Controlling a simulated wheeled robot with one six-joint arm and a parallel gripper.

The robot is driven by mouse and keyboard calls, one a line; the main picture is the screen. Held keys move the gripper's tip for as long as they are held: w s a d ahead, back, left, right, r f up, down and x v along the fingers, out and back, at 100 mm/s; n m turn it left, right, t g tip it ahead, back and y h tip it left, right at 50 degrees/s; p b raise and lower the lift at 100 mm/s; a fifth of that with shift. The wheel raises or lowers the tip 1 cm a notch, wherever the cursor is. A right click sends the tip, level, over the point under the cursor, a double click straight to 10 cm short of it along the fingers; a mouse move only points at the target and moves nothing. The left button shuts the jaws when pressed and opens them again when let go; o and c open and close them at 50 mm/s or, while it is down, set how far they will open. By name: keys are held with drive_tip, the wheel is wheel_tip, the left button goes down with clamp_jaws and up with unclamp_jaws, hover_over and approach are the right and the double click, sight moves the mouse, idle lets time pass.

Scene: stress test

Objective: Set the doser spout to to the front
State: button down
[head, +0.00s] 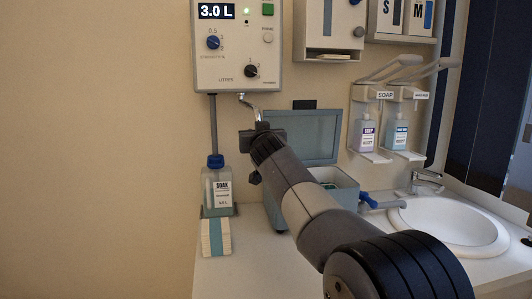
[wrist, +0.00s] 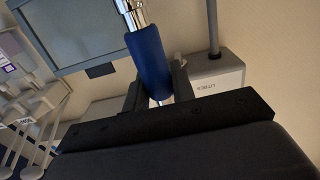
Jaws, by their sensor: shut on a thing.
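The doser (head: 238,50) is the pale wall unit with a 3.0 L display and two knobs. Its chrome spout (head: 250,106) comes out underneath and bends down to the right in the head view. My gripper (head: 262,138) is at the spout's lower end and hides it there. In the wrist view the spout shows a blue sleeve (wrist: 150,58) with chrome (wrist: 132,14) beyond it. My gripper's fingers (wrist: 158,88) are on both sides of the sleeve, shut on it. The doser's underside (wrist: 214,70) is close beside the fingers.
A grey box with a raised lid (head: 310,130) stands on the counter behind my arm. A SOAK bottle (head: 218,190) with a blue cap stands left, below a grey tube (head: 213,125). Soap dispensers (head: 367,130) and a sink (head: 455,222) are right.

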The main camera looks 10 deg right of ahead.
drive_tip(key=shift+a+f+m+h+b, duration=0.35)
drive_tip(key=shift+a+m+h+b, duration=0.35)
drive_tip(key=shift+b, duration=1.2)
drive_tip(key=shift+s+a+h+b, duration=0.1)
drive_tip(key=shift+a+h+b, duration=0.3)
drive_tip(key=shift+b, duration=0.7)
drive_tip(key=shift+s+a+r+m+h+b, duration=0.1)
drive_tip(key=shift+s+m+h+b, duration=0.05)
drive_tip(key=shift+m+h+b, duration=0.35)
drive_tip(key=c, duration=1.2)
unclamp_jaws()
drive_tip(key=shift+s+r, duration=0.2)
drive_tip(key=shift+c, duration=0.2)
drive_tip(key=s+a+b, duration=0.1)
drive_tip(key=s+b, duration=0.1)
drive_tip(key=s, duration=0.8)
drive_tip(key=shift+s+a+b, duration=0.2)
drive_tip(key=shift+s+b, duration=0.15)
drive_tip(key=shift+b, duration=0.05)
drive_tip(key=w+d+p, duration=0.1)
drive_tip(key=w+p, duration=0.2)
drive_tip(key=w, duration=0.8)
drive_tip(key=shift+d, duration=0.25)
